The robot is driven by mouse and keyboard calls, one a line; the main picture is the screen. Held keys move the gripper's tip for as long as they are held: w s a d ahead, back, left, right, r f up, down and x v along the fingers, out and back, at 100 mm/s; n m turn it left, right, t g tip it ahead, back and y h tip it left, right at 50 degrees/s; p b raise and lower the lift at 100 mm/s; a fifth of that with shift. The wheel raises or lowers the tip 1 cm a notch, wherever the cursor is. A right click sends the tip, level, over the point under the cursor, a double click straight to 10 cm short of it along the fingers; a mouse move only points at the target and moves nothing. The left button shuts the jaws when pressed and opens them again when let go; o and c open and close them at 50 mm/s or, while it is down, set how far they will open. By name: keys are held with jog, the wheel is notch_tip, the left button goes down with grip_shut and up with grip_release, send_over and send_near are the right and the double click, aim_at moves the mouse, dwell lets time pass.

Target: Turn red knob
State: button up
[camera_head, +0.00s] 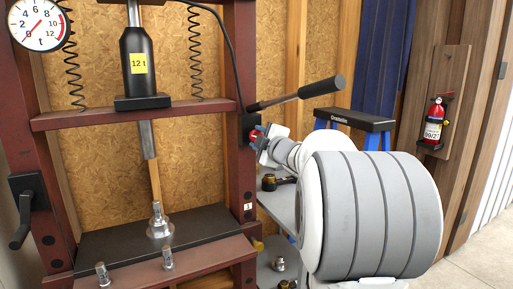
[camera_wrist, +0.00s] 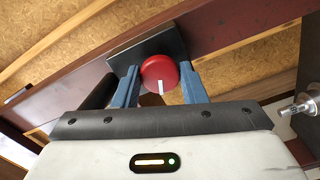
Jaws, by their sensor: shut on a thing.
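The red knob (camera_wrist: 159,72) is round with a white mark that points down in the wrist view. It sits on a dark box fixed to the dark red press frame. My gripper (camera_wrist: 160,84) has its two blue fingers on either side of the knob and is shut on it. In the head view, the red knob (camera_head: 254,136) shows only in small part on the right post of the press, with my gripper (camera_head: 258,137) at it. My grey arm hides much of the area to the right.
The press (camera_head: 245,75) has a black cylinder (camera_head: 139,60), a gauge (camera_head: 38,24) and coil springs. A lever handle (camera_head: 320,87) sticks out above my gripper. A step stool (camera_head: 355,119) and a fire extinguisher (camera_head: 433,124) are at the right. A grey shelf holds metal parts below.

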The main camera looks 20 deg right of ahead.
jog(key=shift+f+n+b, duration=0.1)
jog(key=shift+n+b, duration=0.55)
jog(key=shift+n, duration=0.35)
jog(key=o, duration=1)
jog(key=s, duration=0.7)
jog(key=shift+s+d, duration=0.1)
jog(key=shift+s, duration=0.3)
